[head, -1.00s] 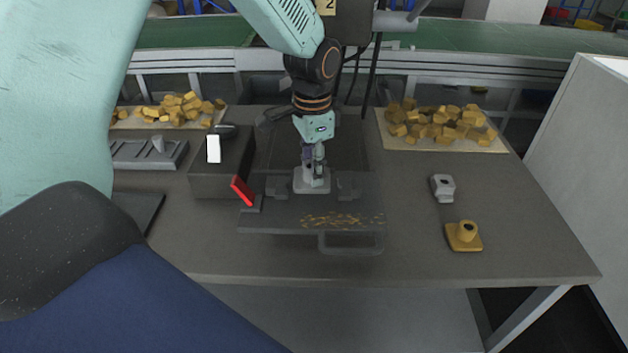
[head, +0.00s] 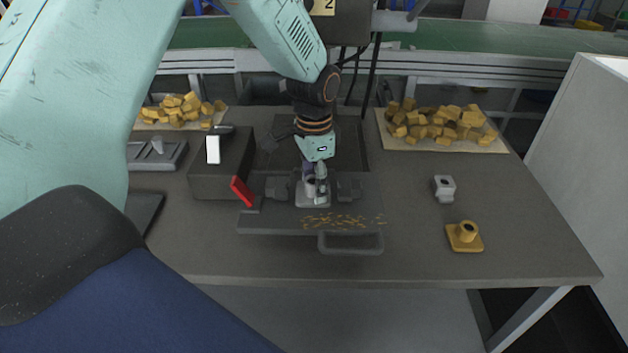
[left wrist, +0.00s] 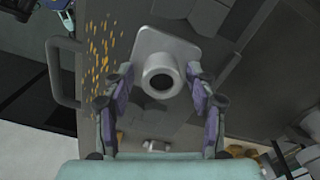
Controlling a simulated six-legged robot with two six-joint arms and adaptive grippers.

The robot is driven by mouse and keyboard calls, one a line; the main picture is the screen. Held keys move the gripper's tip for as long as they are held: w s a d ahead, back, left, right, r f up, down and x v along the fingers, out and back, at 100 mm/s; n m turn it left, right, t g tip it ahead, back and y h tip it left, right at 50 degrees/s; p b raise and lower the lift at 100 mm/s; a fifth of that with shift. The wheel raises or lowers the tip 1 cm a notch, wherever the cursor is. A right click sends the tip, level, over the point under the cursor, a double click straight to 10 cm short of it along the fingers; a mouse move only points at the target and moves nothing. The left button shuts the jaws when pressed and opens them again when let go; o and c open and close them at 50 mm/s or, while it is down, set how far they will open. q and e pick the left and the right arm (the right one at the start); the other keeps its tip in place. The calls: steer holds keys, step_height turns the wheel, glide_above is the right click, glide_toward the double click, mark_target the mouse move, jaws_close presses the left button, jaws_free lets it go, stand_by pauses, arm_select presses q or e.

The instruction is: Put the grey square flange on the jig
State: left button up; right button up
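The grey square flange (head: 313,199), a square plate with a round hollow hub, sits upright between two dark blocks on a dark plate with a front handle, which looks like the jig (head: 270,220). It also shows in the left wrist view (left wrist: 178,45), hub toward the camera. My left gripper (head: 316,176) is over the flange, pointing down. In the left wrist view its fingers (left wrist: 160,78) are spread on either side of the hub, with a gap on each side. Whether the flange base lies fully flat is hard to tell. My right gripper is not in view.
A red lever (head: 242,191) stands at the plate's left by a dark box (head: 215,180). Right on the table are a small grey part (head: 444,188) and a yellow flange (head: 464,237). Yellow chunks lie on a mat (head: 490,147) behind. The table's front right is clear.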

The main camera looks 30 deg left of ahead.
mark_target(313, 182)
arm_select(q)
step_height(313, 182, up, 12)
steer(key=p, duration=0.1)
steer(key=shift+r, duration=0.15)
stand_by(0.5)
stand_by(0.3)
